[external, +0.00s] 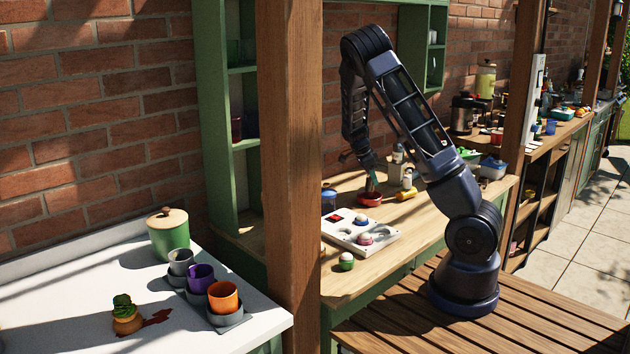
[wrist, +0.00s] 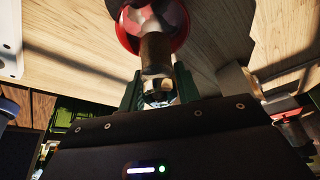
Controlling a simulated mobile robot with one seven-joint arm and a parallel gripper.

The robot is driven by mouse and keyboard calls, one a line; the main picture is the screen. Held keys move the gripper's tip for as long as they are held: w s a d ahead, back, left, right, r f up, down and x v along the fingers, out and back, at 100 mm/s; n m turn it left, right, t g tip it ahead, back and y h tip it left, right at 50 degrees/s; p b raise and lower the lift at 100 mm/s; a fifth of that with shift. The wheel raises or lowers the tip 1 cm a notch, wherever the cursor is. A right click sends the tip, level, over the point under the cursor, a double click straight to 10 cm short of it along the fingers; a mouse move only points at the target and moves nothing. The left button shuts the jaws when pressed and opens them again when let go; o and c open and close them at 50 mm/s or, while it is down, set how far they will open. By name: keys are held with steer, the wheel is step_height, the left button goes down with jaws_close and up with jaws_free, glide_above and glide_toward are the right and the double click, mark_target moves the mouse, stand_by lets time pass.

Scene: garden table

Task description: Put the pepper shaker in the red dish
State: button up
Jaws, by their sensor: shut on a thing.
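The red dish (external: 369,199) sits on the wooden counter, below my gripper (external: 372,174). In the wrist view, the dish's red rim (wrist: 181,42) shows beyond the held thing. My gripper (wrist: 158,84), with dark green fingers, is shut on a brown, cylinder-like thing that looks like the pepper shaker (wrist: 156,54). Its far end points into the dish's outline. I cannot tell whether it touches the dish floor. In the external view the shaker is too small and hidden to make out.
Just right of the dish stand small pale containers (external: 407,181) and a yellow cylinder (external: 405,194). A blue jar (external: 329,200) stands left. The counter's right front is clear.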

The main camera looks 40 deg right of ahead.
mark_target(372, 187)
steer(key=shift+f, duration=2.05)
steer(key=o, duration=1)
steer(key=shift+f, duration=0.15)
